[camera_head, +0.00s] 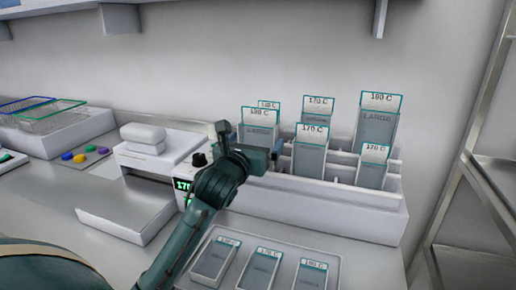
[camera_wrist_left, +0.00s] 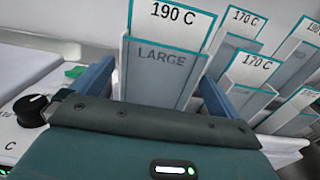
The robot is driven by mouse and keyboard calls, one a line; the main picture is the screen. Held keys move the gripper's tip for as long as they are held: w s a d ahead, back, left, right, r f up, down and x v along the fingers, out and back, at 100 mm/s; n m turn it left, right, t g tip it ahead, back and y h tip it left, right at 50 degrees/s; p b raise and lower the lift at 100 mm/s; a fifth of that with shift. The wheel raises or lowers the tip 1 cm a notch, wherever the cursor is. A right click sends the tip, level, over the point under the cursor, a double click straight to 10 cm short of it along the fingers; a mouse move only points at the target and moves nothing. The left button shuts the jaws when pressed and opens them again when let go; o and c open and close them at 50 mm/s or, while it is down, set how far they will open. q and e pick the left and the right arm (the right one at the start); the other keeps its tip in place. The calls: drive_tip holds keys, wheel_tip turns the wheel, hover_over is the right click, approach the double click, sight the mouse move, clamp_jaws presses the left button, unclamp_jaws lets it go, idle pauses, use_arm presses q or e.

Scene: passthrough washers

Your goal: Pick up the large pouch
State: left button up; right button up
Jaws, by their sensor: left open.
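A large pouch (camera_head: 258,121) stands upright in the front left slot of the white rack (camera_head: 330,200). In the left wrist view this pouch (camera_wrist_left: 162,62) reads 190 C and LARGE, with a teal-edged card and a grey body. My left gripper (camera_head: 250,145) is open at the front left of the rack. Its blue fingers (camera_wrist_left: 155,85) stand one on each side of the pouch, with gaps showing. The pouch's lower part is hidden by my gripper. My right gripper is not in view.
Several other pouches stand close behind and to the right, including a 170 C one (camera_head: 311,150) and a 190 C one (camera_head: 377,125). A tray (camera_head: 330,262) with three flat pouches lies in front. A sealer-like machine (camera_head: 150,160) with a knob stands left.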

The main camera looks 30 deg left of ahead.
use_arm(q)
drive_tip(key=shift+w, duration=0.2)
drive_tip(key=c, duration=0.8)
